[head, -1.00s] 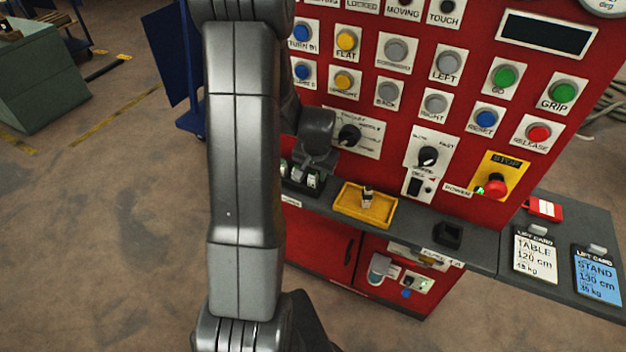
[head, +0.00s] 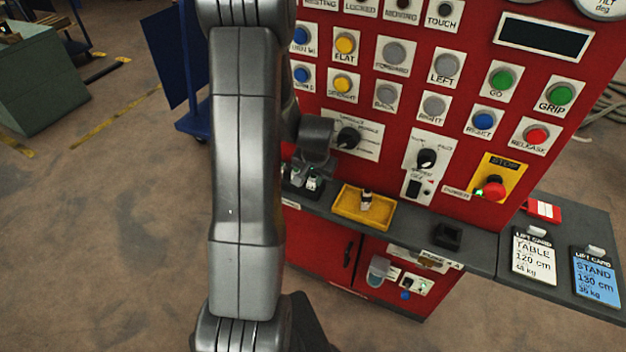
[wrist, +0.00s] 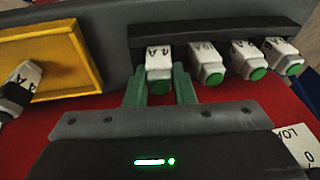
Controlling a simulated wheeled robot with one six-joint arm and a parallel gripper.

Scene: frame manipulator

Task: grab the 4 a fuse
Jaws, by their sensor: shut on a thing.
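In the wrist view, a white fuse (wrist: 159,62) with a green end and a label that seems to read 4 A sits between the green fingers of my gripper (wrist: 160,88). The fingers are shut on its sides. The fuse is at the front of a dark rack (wrist: 215,32), at the end of its row nearest the yellow tray. I cannot tell how deep it sits in the rack. In the head view, the rack (head: 290,184) is partly hidden by my arm and the fingertips are not clear.
Beside the gripped fuse stand several more white fuses with green ends (wrist: 208,66). A yellow tray (head: 348,209) holds another fuse (head: 367,199). A black socket (head: 447,236) is farther right on the ledge. The red button panel (head: 385,130) rises close behind.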

